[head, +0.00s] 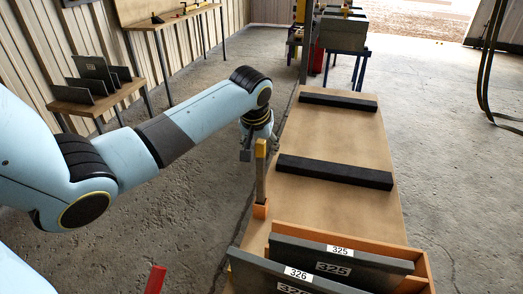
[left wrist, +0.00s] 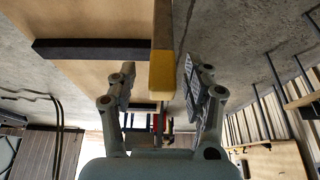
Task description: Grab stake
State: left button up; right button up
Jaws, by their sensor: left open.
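In the left wrist view the stake (left wrist: 162,62) shows between the two spread fingers of my left gripper (left wrist: 160,72), with visible gaps on both sides. How deep it sits between the fingers is unclear. My right gripper is not in view.
The wooden table (head: 330,130) carries two black bars (head: 334,171) and an orange tray (head: 412,262) with grey panels numbered 325 and 326 (head: 340,257). A small shelf with grey plates (head: 95,75) stands at left. A red post (head: 155,280) shows at the bottom.

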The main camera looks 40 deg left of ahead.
pick_arm(q)
jog(key=x, duration=0.4)
jog(key=shift+s+f, duration=0.1)
jog(key=shift+f, duration=0.15)
jog(key=c, duration=0.3)
grip_shut()
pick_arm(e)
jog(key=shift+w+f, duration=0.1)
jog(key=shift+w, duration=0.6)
